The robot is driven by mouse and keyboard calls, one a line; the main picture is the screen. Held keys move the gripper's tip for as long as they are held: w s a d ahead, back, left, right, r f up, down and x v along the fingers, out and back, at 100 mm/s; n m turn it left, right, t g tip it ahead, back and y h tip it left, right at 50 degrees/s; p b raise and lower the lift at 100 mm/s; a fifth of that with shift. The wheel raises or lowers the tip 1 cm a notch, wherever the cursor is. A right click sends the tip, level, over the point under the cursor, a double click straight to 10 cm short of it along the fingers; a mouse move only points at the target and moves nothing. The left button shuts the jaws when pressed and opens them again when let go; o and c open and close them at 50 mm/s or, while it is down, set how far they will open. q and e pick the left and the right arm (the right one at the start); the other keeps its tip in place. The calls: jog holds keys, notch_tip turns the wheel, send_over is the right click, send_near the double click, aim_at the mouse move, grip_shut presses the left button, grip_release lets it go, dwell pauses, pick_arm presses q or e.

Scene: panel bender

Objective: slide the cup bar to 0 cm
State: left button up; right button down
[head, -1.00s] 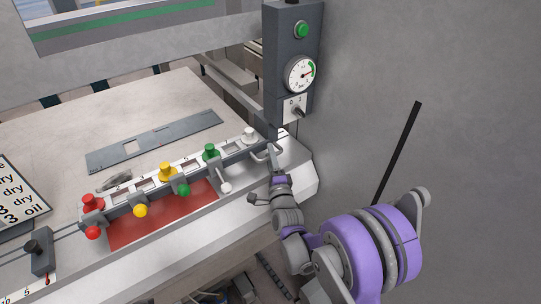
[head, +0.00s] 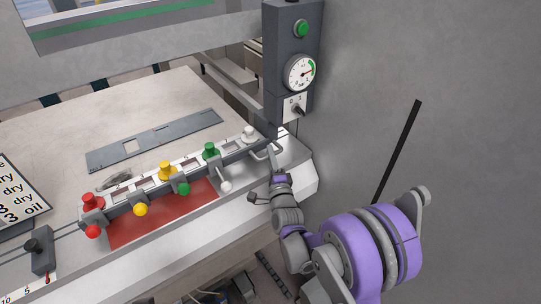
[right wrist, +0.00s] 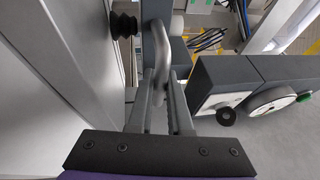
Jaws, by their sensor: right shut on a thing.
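The cup bar (head: 135,203) is a long rail on the table, with red, yellow, green and white cups along it and ball knobs in front. A grey curved handle (head: 262,152) stands at its right end. It also shows in the right wrist view (right wrist: 158,48). My right gripper (head: 274,158) is at this handle, and its fingers (right wrist: 160,92) are shut on it. At the lower left, a red pointer (head: 47,280) stands over a scale (head: 22,294) near the 5, right of it. My left gripper is out of view.
A grey control box (head: 290,60) with a green button, gauge and switch stands just beyond the right end of the bar. A grey wall (head: 440,60) fills the right side. A flat slotted plate (head: 155,138) lies behind the bar.

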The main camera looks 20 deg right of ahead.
aim_at(262, 146)
jog(key=shift+w, duration=0.1)
dwell(0.7)
jog(key=w, duration=0.1)
jog(key=w+a, duration=0.1)
jog(key=w, duration=0.2)
jog(key=shift+w+a, duration=0.1)
jog(key=shift+a, duration=0.15)
jog(key=c, duration=0.8)
grip_release()
jog(key=shift+c, duration=0.2)
jog(key=s+f+b, duration=0.1)
jog(key=s+b, duration=0.1)
jog(key=s, duration=0.9)
jog(key=shift+a+f, duration=0.25)
jog(key=shift+f, duration=0.15)
